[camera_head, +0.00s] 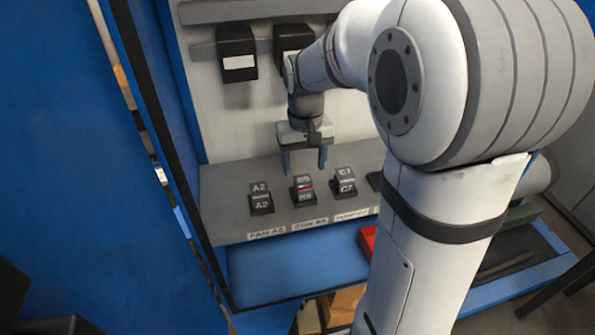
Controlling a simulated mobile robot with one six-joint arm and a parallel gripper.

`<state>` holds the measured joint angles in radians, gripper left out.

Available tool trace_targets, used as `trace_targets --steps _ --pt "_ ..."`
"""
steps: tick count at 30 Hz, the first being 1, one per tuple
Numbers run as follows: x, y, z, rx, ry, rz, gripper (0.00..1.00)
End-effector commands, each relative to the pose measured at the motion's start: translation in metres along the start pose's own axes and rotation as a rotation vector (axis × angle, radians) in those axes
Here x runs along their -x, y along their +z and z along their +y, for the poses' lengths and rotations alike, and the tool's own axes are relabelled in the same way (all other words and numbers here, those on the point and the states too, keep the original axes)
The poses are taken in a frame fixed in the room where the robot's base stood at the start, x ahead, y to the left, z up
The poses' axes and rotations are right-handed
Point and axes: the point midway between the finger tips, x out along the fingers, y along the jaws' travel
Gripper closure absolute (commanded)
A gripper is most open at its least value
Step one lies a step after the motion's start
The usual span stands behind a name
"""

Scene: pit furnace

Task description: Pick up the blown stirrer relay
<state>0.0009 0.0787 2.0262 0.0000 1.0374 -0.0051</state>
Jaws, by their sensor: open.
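The stirrer relay (304,193) is a small dark block with a light label and a red mark. It sits on the grey shelf, above a white tag that seems to read "STIR", between the two other relays. My gripper (305,165) points down over the shelf with its two blue-grey fingers apart. The fingers appear just above or behind the stirrer relay, one to each side. I cannot tell the exact gap in height or depth. Nothing shows between the fingers.
Relay A2 (261,201) stands left and relay C7 (346,184) right on the grey shelf (228,216). Another dark block is partly hidden by my arm. A black box (237,50) hangs on the back wall. A blue cabinet side (160,90) bounds the left. A red object (367,240) lies below.

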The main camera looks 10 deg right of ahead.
Motion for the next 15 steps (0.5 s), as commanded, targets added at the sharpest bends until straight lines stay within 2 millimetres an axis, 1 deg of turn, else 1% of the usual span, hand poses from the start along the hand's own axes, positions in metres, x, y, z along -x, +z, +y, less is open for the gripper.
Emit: trace_targets --steps 1,7,12,15 --pt "-0.006 0.001 0.0 0.0 0.0 -0.004 0.38" --pt "-0.029 -0.001 0.0 -0.001 0.0 -0.005 0.38" --pt "-0.055 -0.003 0.0 -0.001 0.0 -0.003 0.38" --pt "-0.064 -0.003 0.0 -0.001 0.0 -0.002 0.38"
